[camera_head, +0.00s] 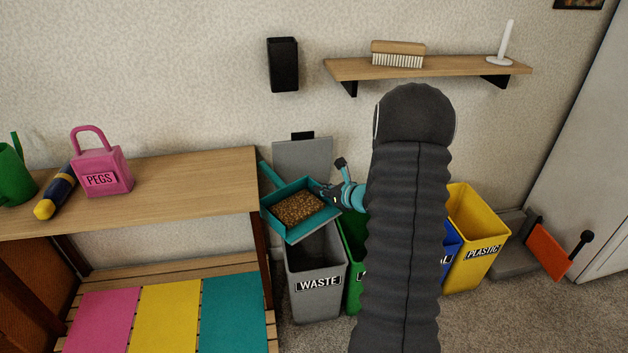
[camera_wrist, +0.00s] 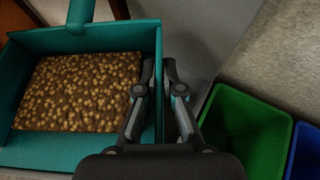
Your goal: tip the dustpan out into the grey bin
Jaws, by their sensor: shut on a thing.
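The teal dustpan (camera_head: 293,233) is above the grey bin labelled WASTE (camera_head: 317,290) in the head view. It looks close to level, and brown granular sweepings (camera_head: 299,206) lie in its pan. The sweepings (camera_wrist: 85,92) also fill much of the pan in the wrist view. The bin's lid (camera_head: 303,160) stands raised behind it. My gripper (camera_head: 332,193) is shut on the right side wall of the dustpan. In the wrist view my gripper (camera_wrist: 162,75) has its fingers on either side of that wall (camera_wrist: 158,100). The inside of the bin is mostly hidden under the pan.
A green bin (camera_head: 354,290), a blue bin (camera_head: 453,248) and a yellow bin (camera_head: 475,240) stand open right of the grey bin, partly behind my arm. A wooden bench (camera_head: 180,185) is close on the left. A wall shelf (camera_head: 450,66) with a brush is above.

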